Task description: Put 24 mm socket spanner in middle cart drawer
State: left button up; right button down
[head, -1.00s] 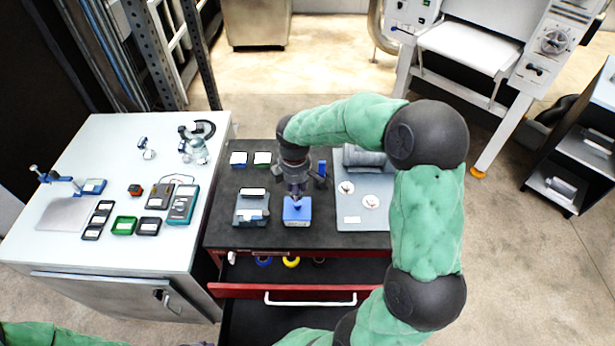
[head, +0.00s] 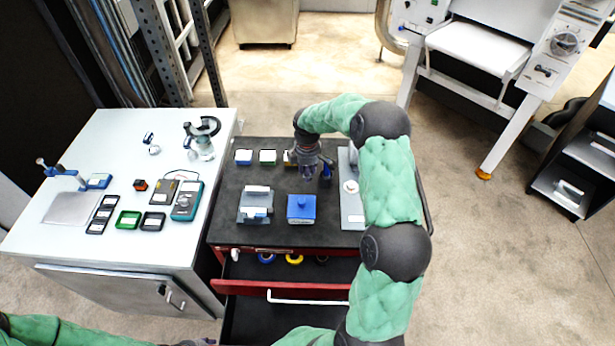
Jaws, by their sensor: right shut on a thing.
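My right gripper (head: 312,172) is over the back middle of the dark cart top (head: 228,200), shut on a thin dark-blue item (head: 318,190) that looks like the socket spanner; its size marking cannot be read and the fingers partly hide it. Below the cart top, a drawer with a red front (head: 240,287) and white handle is pulled out. Blue and yellow rings lie in its back. A black drawer interior (head: 260,322) also shows below that front, cut off by the frame. I cannot tell which is the middle drawer. My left gripper (head: 203,342) barely shows at the bottom edge.
A blue box (head: 301,210) and a grey holder (head: 256,205) stand on the cart top. A grey tray (head: 350,215) lies to the right, partly behind my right arm. A white cabinet (head: 110,240) with meters and small trays stands left. Floor is clear behind the cart.

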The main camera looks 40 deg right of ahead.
jog(key=shift+w+d+f, duration=0.15)
jog(key=shift+d+f, duration=0.05)
jog(key=shift+f, duration=1.55)
jog(key=shift+f, duration=0.1)
jog(key=c, duration=0.8)
grip_release()
jog(key=shift+c, duration=0.2)
